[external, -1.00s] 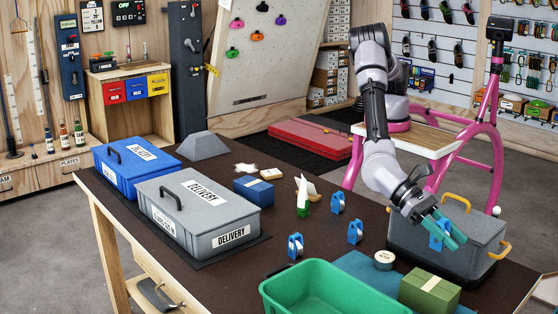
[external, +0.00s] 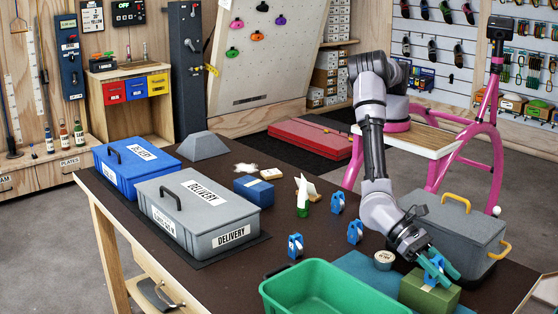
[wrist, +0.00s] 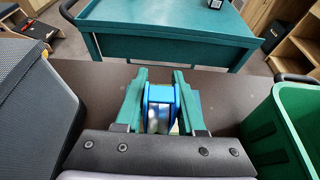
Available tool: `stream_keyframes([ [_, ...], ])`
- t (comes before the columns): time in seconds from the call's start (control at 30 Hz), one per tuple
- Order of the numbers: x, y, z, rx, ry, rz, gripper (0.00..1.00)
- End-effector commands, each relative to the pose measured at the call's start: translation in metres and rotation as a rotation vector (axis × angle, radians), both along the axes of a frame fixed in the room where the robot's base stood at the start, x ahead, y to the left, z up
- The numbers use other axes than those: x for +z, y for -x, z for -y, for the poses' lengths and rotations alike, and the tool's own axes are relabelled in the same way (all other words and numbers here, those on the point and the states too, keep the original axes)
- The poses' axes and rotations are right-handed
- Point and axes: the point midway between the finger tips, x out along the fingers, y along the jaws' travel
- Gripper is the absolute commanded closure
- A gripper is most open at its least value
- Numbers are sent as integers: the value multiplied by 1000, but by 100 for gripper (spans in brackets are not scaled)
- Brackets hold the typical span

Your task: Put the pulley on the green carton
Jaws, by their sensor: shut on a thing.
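My gripper (external: 444,268) is shut on a blue pulley (external: 433,271) near the table's front right. In the wrist view the pulley (wrist: 160,104) sits upright between the two teal fingers. The green carton (external: 428,296), a small box with a pale tape strip, is directly below the gripper in the external view. The pulley's lower end overlaps the carton's top there; I cannot tell whether they touch. The carton is not clearly visible in the wrist view.
A green bin (external: 318,288) stands left of the carton. A grey case with yellow handles (external: 458,238) stands behind it. Other blue pulleys (external: 295,246), (external: 355,231), (external: 337,203) stand on the table. A tape roll (external: 383,260) lies close by.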

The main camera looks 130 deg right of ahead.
Motion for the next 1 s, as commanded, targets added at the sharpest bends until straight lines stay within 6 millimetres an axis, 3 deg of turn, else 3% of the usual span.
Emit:
stream_keyframes([
  [0.07, -2, 0, 0, 0, 0, 0, 100],
  [0.1, -3, 0, 0, 0, 0, 0, 58],
  [0.17, -3, 0, 0, 0, 0, 0, 35],
  [0.2, -3, 0, 0, 0, 0, 0, 32],
  [0.57, 2, 0, 0, 0, 0, 0, 32],
  [1.0, 33, -1, 79, -3, 1, -1, 32],
])
